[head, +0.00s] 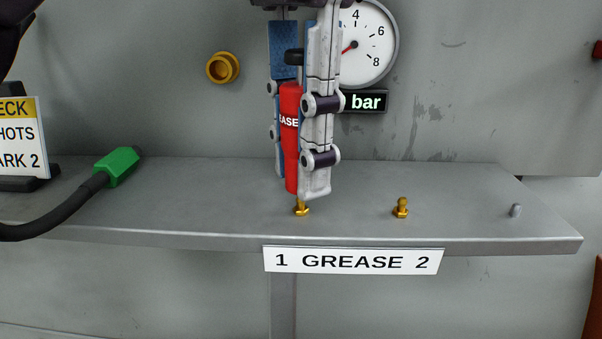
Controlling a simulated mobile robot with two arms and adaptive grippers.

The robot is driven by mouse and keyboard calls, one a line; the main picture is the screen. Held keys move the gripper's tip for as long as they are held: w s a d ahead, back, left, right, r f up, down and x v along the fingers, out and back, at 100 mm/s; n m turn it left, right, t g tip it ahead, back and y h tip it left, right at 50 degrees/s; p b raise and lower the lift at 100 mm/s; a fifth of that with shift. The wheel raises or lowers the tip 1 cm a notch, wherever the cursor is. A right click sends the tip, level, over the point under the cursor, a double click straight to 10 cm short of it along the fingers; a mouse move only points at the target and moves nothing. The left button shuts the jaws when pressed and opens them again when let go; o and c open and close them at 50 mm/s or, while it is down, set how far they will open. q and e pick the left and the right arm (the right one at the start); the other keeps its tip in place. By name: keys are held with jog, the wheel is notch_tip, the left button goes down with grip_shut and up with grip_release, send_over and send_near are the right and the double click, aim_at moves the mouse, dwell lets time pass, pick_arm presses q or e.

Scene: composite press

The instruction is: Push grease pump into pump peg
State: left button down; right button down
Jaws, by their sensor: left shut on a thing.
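My left gripper (298,182) reaches down from the top and is shut on the red grease pump (290,140). The pump stands upright between the fingers, and part of its white lettering shows. Its lower end is just over the brass grease nipple (301,208) above the sign's "1"; I cannot tell whether they touch. A second brass nipple (401,208) stands free to the right. A small grey peg (515,210), perhaps the pump peg, stands empty near the shelf's right end. My right gripper is not in view.
The grey shelf (455,185) carries a "1 GREASE 2" sign (353,261). A green nozzle (118,165) on a black hose lies to the left.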

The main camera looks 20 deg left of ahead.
aim_at(300, 85)
pick_arm(q)
jog(key=shift+r, duration=1.55)
jog(key=c, duration=2.4)
grip_release()
grip_shut()
jog(key=shift+d, duration=0.1)
